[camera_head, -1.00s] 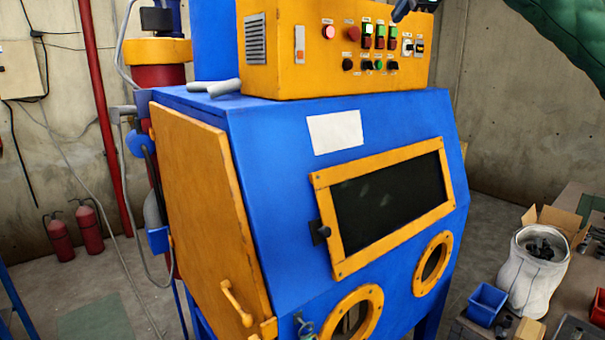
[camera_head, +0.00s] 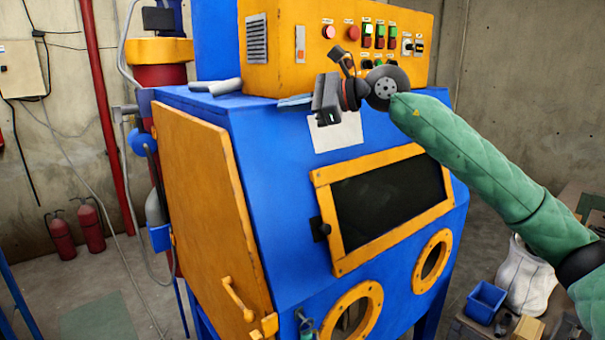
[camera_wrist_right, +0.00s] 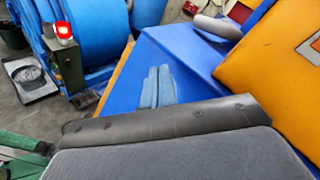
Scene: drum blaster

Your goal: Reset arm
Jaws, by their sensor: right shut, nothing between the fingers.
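My right gripper (camera_head: 284,101) is at the end of my green padded arm, which comes in from the right in the head view. Its pale blue-grey fingers are together with nothing between them, and they point left over the top front edge of the blue blasting cabinet (camera_head: 270,190). In the right wrist view the fingers (camera_wrist_right: 157,85) lie side by side above the cabinet's blue top. Whether they touch it I cannot tell. My left gripper is not in view.
The orange control panel (camera_head: 285,45) with buttons stands close behind my right gripper. Grey rounded pieces (camera_head: 216,87) lie on the cabinet top to its left. The cabinet has an orange-framed window (camera_head: 328,215). A blue bin (camera_head: 486,300) and white sack (camera_head: 525,278) are lower right.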

